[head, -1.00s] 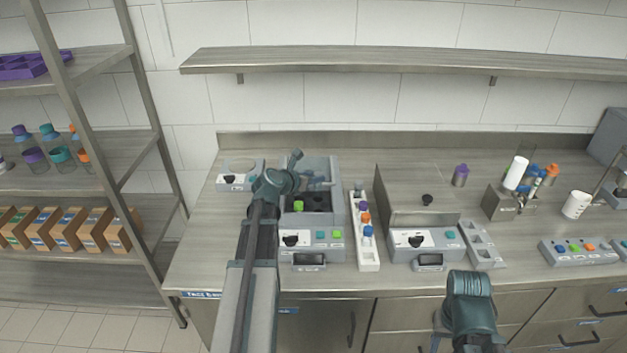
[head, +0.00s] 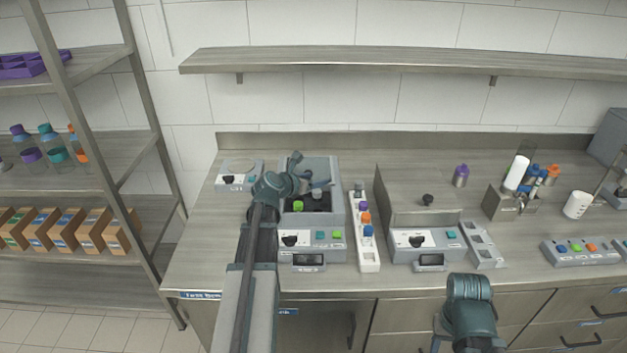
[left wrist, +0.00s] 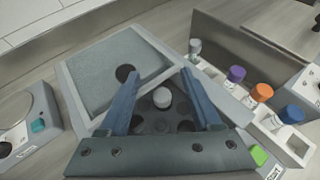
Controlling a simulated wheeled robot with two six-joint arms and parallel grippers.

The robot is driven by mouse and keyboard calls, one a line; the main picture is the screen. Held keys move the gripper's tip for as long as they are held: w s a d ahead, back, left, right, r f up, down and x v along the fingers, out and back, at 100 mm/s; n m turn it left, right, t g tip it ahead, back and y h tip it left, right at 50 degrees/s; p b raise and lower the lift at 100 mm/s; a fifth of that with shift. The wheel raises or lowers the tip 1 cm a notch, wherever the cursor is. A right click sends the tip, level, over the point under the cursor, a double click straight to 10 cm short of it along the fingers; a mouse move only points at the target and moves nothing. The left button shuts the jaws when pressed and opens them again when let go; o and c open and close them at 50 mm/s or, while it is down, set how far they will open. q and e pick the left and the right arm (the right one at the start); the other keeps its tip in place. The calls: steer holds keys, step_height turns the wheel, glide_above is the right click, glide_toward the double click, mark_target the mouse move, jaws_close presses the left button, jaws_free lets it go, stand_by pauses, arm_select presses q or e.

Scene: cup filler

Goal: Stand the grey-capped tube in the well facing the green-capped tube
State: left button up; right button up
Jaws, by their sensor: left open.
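The grey-capped tube (left wrist: 162,98) shows in the left wrist view between my fingers, its pale cap up in the dark rotor of the open centrifuge (head: 333,170). It also shows in the head view (head: 317,194). The green-capped tube (head: 298,205) stands in the rotor at the lower left, across from the grey cap as far as I can tell. It is hidden in the wrist view. My left gripper (head: 319,186) is open over the rotor, with its fingers (left wrist: 160,90) on both sides of the grey cap and apart from it.
A white rack (head: 368,257) right of the centrifuge holds purple-, orange- and blue-capped tubes and one greyish-capped tube (left wrist: 195,46). A second closed machine (head: 415,205) and an empty grey rack (head: 484,243) stand further right. The raised centrifuge lid (left wrist: 115,68) is close beyond my fingers.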

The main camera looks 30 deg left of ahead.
arm_select(q)
steer(key=r+p+v, duration=0.1)
steer(key=p+v, duration=0.5)
steer(key=v, duration=0.6)
steer(key=shift+r, duration=0.1)
steer(key=s+d+f+m+g+h, duration=0.1)
steer(key=d+f+m+g+h, duration=0.2)
steer(key=d+m, duration=0.75)
steer(key=d+f+m+g+h, duration=0.1)
steer(key=d+f+m+g, duration=0.5)
steer(key=d, duration=0.8)
steer(key=s+d+f+m+g+y, duration=0.3)
steer(key=s+d+m+y, duration=0.3)
steer(key=s+d+m, duration=0.7)
steer(key=s+m+g, duration=0.1)
steer(key=m, duration=0.8)
steer(key=shift+d+f, duration=0.15)
steer(key=shift+d, duration=0.25)
